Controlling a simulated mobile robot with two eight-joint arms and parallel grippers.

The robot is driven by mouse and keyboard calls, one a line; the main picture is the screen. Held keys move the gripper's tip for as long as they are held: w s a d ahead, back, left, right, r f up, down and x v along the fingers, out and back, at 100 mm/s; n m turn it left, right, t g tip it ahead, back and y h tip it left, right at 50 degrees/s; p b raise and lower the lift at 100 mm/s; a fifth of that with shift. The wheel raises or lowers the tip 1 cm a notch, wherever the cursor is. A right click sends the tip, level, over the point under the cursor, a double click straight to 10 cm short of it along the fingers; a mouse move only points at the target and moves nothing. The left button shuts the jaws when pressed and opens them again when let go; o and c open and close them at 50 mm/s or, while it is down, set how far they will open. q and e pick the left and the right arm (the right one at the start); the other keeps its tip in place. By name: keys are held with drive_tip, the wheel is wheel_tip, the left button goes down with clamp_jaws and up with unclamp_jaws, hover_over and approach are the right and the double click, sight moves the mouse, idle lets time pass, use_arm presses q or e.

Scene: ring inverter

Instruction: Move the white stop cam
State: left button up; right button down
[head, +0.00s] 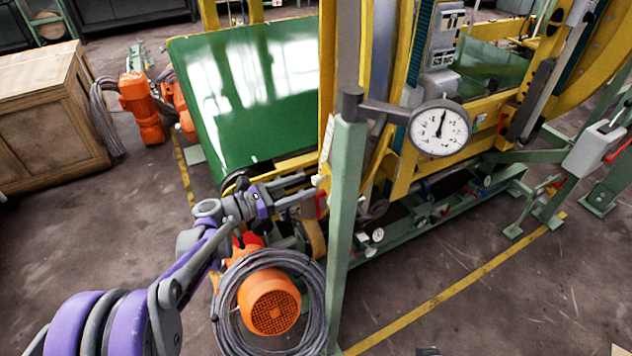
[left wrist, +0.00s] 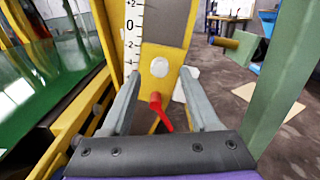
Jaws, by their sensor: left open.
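My left gripper (head: 309,184) is open, with its fingers reaching right toward the yellow frame. In the left wrist view the open fingers (left wrist: 160,76) point at a yellow plate. A small white round piece (left wrist: 159,67), which looks like the white stop cam, sits on that plate between and beyond the fingertips. Nothing is held. A red lever (left wrist: 161,112) hangs below the white piece, also between the fingers. In the head view a small pale piece shows by the fingertips, but I cannot tell whether they touch it. My right gripper is not in view.
A white scale (left wrist: 130,25) marked around 0 stands above left of the plate. A green post (head: 348,220) with a dial gauge (head: 440,128) stands right of the gripper. An orange motor (head: 268,302) ringed by grey cable is below. A green panel (head: 245,95) lies behind.

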sight(313, 181)
use_arm(q)
drive_tip(key=shift+x, duration=2.3)
clamp_jaws()
drive_tip(key=shift+r, duration=0.1)
